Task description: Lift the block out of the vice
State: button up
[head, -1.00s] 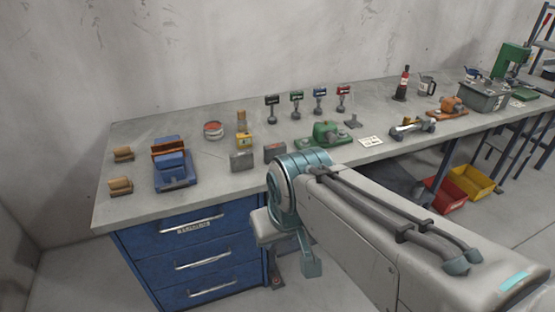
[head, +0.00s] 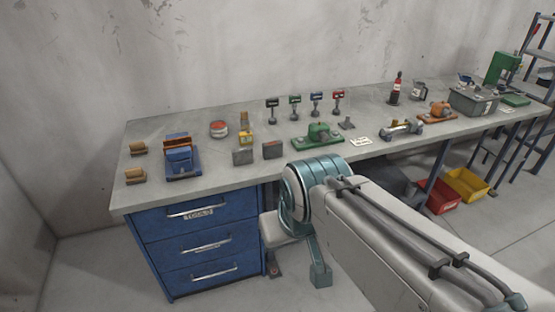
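The blue vice (head: 184,166) stands at the left of the grey workbench. An orange-brown block (head: 177,138) shows at its back part, apparently between the jaws; how deep it sits I cannot tell. My arm comes in from the lower right and ends in front of the bench edge, right of the drawers and well apart from the vice. A teal end piece (head: 320,275) hangs below the arm's joint; whether it is a finger I cannot tell. My gripper's fingers are not clearly shown.
Two small tan blocks (head: 135,175) lie left of the vice. A red-topped tin (head: 219,129), a yellow item (head: 245,139), two grey blocks (head: 272,150) and a green device (head: 318,135) stand to its right.

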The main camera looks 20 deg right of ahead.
aim_at(272, 150)
jog(key=z, duration=0.85)
jog(key=i, duration=1.55)
jog(key=u, duration=0.85)
jog(key=k, duration=0.5)
jog(key=u, duration=1.15)
jog(key=i, duration=0.95)
jog(key=z, duration=1.5)
